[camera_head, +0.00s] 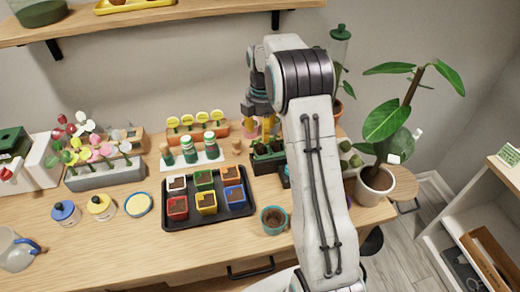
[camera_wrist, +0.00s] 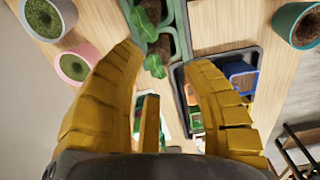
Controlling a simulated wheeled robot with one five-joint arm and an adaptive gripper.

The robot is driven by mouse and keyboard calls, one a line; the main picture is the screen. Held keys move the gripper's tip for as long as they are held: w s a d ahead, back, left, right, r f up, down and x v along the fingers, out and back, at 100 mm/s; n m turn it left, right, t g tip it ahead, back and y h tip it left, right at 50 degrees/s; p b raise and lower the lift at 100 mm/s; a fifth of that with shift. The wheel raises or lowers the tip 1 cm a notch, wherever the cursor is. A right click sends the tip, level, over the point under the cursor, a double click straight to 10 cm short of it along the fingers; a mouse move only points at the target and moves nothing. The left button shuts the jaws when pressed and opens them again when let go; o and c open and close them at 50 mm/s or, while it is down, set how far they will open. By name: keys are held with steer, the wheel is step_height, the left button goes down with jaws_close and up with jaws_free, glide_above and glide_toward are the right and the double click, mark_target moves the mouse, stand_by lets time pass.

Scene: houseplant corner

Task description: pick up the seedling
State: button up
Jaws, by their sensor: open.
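Small leafy seedlings sit in brown soil plugs in a green planter tray (camera_head: 268,165). In the wrist view, one seedling (camera_wrist: 143,22) is near the top of the picture. A second seedling (camera_wrist: 155,66) lies lower, between my fingertips in the picture. The green tray (camera_wrist: 182,30) also shows there. My gripper (camera_head: 258,130) is over the back of this tray in the head view, partly hidden by my arm. In the wrist view my gripper (camera_wrist: 165,62) has its yellow fingers spread apart with nothing held between them. The gap down to the seedlings is hard to judge.
A black tray (camera_head: 208,222) with several coloured pots stands to the left of the green planter. A teal-rimmed pot (camera_head: 274,220) is in front. A seedling-label rack (camera_head: 200,131) and bottle stand (camera_head: 191,161) are at left. A large potted plant (camera_head: 374,186) stands right.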

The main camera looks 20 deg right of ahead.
mark_target(260, 145)
steer(key=shift+w+a+f+p, duration=0.1)
steer(key=shift+f+p, duration=0.35)
steer(key=shift+f, duration=1.25)
steer(key=shift+w+a+f+p, duration=0.1)
steer(key=shift+f+p, duration=0.3)
steer(key=shift+f, duration=1.3)
steer(key=shift+c, duration=0.2)
steer(key=c, duration=0.5)
